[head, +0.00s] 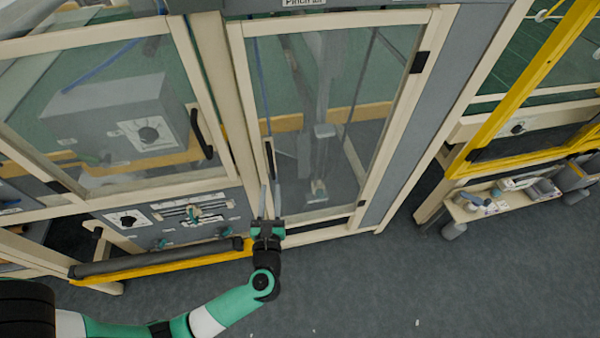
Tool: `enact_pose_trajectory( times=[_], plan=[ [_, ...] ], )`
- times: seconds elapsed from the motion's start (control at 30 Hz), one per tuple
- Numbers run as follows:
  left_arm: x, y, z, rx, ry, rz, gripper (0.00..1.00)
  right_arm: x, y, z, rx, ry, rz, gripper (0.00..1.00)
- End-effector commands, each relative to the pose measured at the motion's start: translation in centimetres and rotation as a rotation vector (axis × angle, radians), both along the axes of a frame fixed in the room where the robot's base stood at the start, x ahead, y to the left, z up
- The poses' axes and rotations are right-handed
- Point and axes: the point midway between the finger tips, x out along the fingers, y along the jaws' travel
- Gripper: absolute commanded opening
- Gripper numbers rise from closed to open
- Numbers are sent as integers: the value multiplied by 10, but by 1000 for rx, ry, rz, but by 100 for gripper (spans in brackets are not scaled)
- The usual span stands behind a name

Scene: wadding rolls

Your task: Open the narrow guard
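The narrow guard (399,112) is a tall cream-framed door with a clear panel in the middle of the head view. It looks closed in its frame. Its dark upright handle (270,158) is on the left stile. My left gripper (270,187) is at the guard's lower left, pointing up in the picture. My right gripper is not in view.
A wider glazed guard (208,95) with its own black handle (201,132) is on the left. Below it are a control panel (190,217) and a yellow-edged bar (165,265). A yellow frame (525,85) and a parts shelf (510,198) stand right. The grey floor in front is mostly clear.

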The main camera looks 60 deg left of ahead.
Motion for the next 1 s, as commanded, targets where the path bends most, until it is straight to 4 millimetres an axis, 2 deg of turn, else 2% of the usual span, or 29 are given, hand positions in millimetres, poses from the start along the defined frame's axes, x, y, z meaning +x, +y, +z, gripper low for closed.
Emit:
enact_pose_trajectory(
  times=[0.03,0.23,0.33,0.73,0.9,1.0],
  plan=[
    [-3,0,-14,1,9,-1,32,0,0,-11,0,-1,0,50],
    [-1,1,-9,3,6,-1,32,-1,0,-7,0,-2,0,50],
    [3,8,-9,3,5,1,32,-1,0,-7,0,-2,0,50],
    [49,76,-8,5,2,2,32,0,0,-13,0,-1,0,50],
    [61,93,-9,5,4,-1,32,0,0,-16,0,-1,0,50],
    [64,96,-8,4,4,-3,32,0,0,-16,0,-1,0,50]
  ],
)
